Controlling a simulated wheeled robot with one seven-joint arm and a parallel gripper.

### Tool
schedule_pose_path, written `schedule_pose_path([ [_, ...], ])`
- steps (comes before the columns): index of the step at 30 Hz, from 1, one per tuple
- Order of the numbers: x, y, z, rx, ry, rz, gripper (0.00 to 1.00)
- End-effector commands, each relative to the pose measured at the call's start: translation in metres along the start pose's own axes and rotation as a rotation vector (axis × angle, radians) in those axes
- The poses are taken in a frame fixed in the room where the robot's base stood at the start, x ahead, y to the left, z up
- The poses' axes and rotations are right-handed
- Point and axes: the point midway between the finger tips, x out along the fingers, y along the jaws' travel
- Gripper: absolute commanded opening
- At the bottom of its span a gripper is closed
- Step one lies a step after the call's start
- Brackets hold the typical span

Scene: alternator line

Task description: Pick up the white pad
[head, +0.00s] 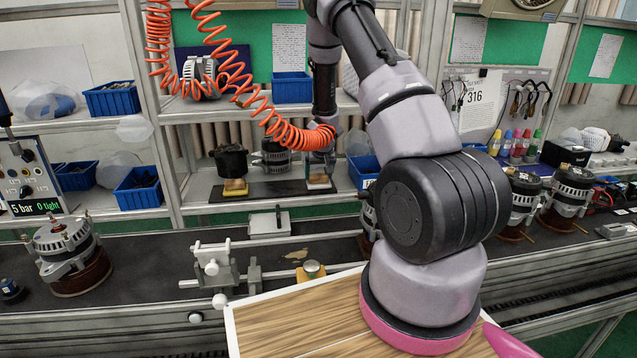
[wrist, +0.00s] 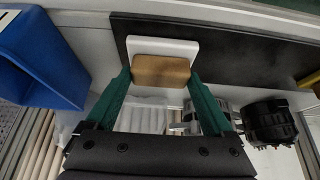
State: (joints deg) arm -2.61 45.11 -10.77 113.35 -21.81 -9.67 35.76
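The white pad (wrist: 163,44) lies on a dark mat, and a tan block (wrist: 161,70) sits on it on the side towards me in the wrist view. My gripper (wrist: 160,75) is open, with its two green fingers at either side of the tan block. The gaps are narrow, and contact cannot be made out. In the head view, the white pad (head: 319,184) is on the shelf at the end of my arm, with its top partly hidden by my gripper (head: 319,170).
A second pad, yellow and tan (head: 235,187), lies left on the same dark mat (head: 270,189). A black pot (head: 231,160) and an alternator (head: 275,156) stand behind. A blue bin (head: 364,171) is close on the right. An orange coiled hose (head: 285,134) hangs by my wrist.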

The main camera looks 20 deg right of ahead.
Motion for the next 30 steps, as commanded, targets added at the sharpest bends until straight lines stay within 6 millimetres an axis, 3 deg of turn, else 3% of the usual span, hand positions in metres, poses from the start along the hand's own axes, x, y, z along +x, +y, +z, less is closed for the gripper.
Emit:
schedule_pose_path([
  [1, 0.0, 0.0, 0.0, 0.0, 0.0, 0.0, 0.46],
  [3, 0.0, 0.0, 0.0, 0.0, 0.0, 0.0, 0.29],
  [14, -0.006, 0.0, -0.004, 0.001, 0.002, 0.0, 0.28],
  [22, -0.035, 0.0, -0.02, 0.002, 0.003, -0.001, 0.28],
  [30, -0.066, -0.001, 0.042, -0.002, -0.002, -0.001, 0.28],
])
